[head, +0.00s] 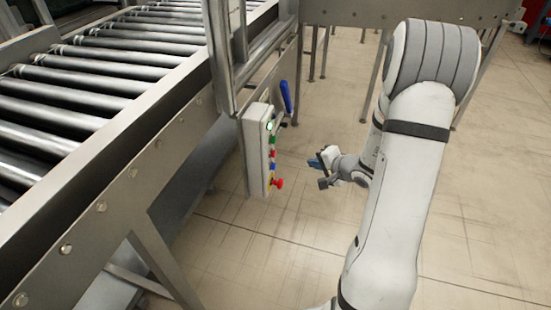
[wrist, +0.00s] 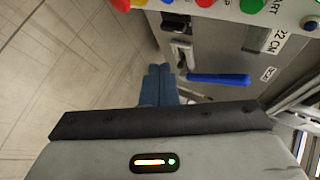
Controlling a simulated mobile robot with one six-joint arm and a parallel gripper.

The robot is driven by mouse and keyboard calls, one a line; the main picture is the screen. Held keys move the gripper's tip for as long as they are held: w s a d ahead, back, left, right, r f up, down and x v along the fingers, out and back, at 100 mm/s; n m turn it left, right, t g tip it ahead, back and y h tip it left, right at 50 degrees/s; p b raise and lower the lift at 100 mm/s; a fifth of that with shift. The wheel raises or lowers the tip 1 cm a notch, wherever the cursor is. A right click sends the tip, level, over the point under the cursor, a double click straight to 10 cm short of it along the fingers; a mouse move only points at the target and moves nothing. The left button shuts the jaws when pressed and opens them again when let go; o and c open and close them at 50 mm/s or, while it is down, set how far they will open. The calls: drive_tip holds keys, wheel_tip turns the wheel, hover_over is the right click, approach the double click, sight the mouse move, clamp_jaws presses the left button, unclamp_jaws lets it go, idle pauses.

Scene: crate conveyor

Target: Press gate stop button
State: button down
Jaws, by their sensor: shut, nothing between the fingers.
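A pale control box (head: 256,150) is mounted on the gate post beside the conveyor, with a column of coloured buttons on its right-hand face. A small red button (head: 272,153) sits mid-column, below a green one. A larger red mushroom button (head: 278,183) sticks out at the bottom. In the wrist view, a red button (wrist: 205,2) is cut off at the top edge, near lettering ending in "P". My gripper (head: 316,163) is shut and empty, to the right of the box and apart from it. Its blue fingers (wrist: 160,84) show together in the wrist view.
A blue-handled lever (head: 286,97) stands just above and right of the box; it also shows in the wrist view (wrist: 218,78). The roller conveyor (head: 110,75) fills the left side. Metal legs stand behind. Tiled floor (head: 240,255) is clear below the box.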

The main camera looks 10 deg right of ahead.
sight(274, 154)
idle(0.3)
drive_tip(key=w+a, duration=0.4)
drive_tip(key=a, duration=0.3)
drive_tip(key=shift+w+a+b, duration=0.25)
drive_tip(key=shift+a+b, duration=0.05)
drive_tip(key=shift+a, duration=0.05)
idle(1.5)
drive_tip(key=shift+a+b, duration=0.15)
drive_tip(key=shift+b, duration=0.3)
drive_tip(key=shift+w+a+b, duration=0.4)
drive_tip(key=shift+a+b, duration=0.2)
drive_tip(key=shift+b, duration=0.25)
idle(0.8)
drive_tip(key=shift+s+d+b, duration=0.35)
drive_tip(key=shift+s+d, duration=0.1)
drive_tip(key=shift+d, duration=0.3)
